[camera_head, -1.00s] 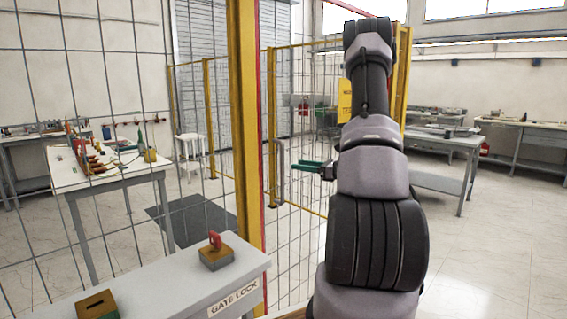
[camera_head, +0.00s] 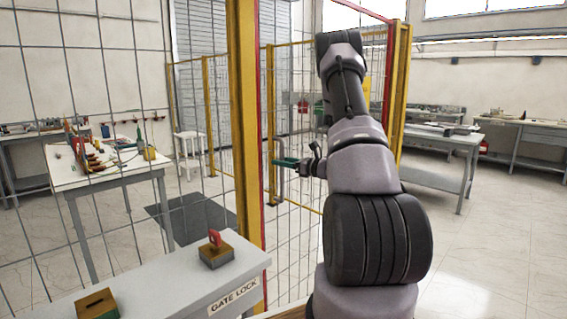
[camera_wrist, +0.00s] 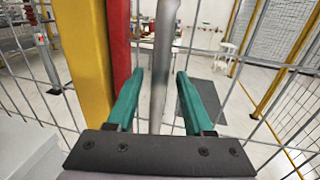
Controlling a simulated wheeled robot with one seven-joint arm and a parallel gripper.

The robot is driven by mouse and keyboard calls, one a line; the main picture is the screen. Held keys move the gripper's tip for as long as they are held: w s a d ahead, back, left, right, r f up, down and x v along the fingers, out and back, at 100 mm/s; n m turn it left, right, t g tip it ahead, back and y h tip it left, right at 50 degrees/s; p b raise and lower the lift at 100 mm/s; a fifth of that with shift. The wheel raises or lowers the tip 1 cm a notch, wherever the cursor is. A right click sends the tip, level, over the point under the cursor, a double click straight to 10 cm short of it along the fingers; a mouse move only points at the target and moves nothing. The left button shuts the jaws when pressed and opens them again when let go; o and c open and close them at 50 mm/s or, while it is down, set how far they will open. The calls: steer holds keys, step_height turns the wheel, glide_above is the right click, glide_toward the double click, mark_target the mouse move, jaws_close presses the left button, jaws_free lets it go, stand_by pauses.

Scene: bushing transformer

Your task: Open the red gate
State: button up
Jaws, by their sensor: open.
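The red gate has a red frame edge (camera_head: 262,110) beside a yellow post (camera_head: 244,130), and wire mesh fills it. The red edge (camera_wrist: 118,45) and yellow post (camera_wrist: 84,55) also stand at the left of the wrist view. A grey vertical handle bar (camera_head: 282,182) is on the gate; it shows in the wrist view (camera_wrist: 160,70). My gripper (camera_head: 277,162) is open at the handle. In the wrist view its green fingers (camera_wrist: 160,78) lie on either side of the bar, with visible gaps. Contact cannot be told. The gate looks closed.
A grey bench marked GATE LOCK (camera_head: 170,280) stands at the front left, with a red padlock-like piece on a block (camera_head: 216,252) and another slotted block (camera_head: 97,304). Yellow-post mesh fencing surrounds the cell. The floor at right is clear before the grey tables (camera_head: 435,182).

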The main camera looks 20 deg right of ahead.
jaws_close()
steer(key=shift+d+r, duration=0.1)
stand_by(1.3)
